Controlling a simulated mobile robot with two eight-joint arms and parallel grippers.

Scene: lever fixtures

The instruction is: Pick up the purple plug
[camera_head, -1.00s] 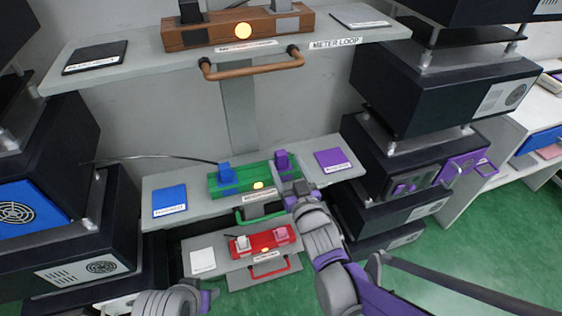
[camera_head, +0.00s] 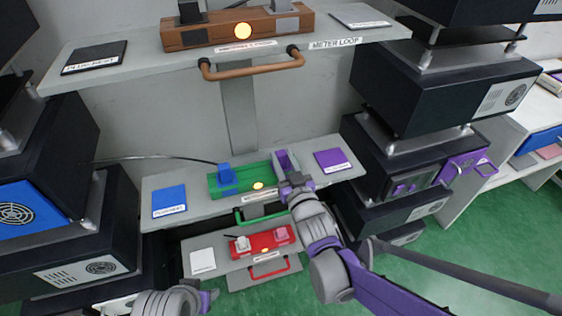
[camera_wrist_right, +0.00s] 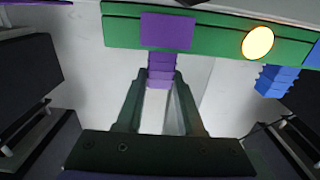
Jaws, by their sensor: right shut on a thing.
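The purple plug (camera_head: 284,162) is at the right part of the green socket block (camera_head: 256,180) on the middle shelf. In the right wrist view its ribbed purple body (camera_wrist_right: 160,68) is between the fingertips, and a purple rectangle (camera_wrist_right: 167,31) lies over the green block. My right gripper (camera_head: 287,166) is shut on the plug. The plug is still at the block; I cannot tell whether it is fully seated. Part of my left arm shows at the bottom, but its fingers do not.
A blue plug (camera_head: 226,173) with a cable stands on the green block, left of the purple one. A purple pad (camera_head: 332,160) lies to the right, a blue pad (camera_head: 169,200) to the left. A red block (camera_head: 263,241) is below, a brown shelf block (camera_head: 237,27) above. Dark cabinets flank both sides.

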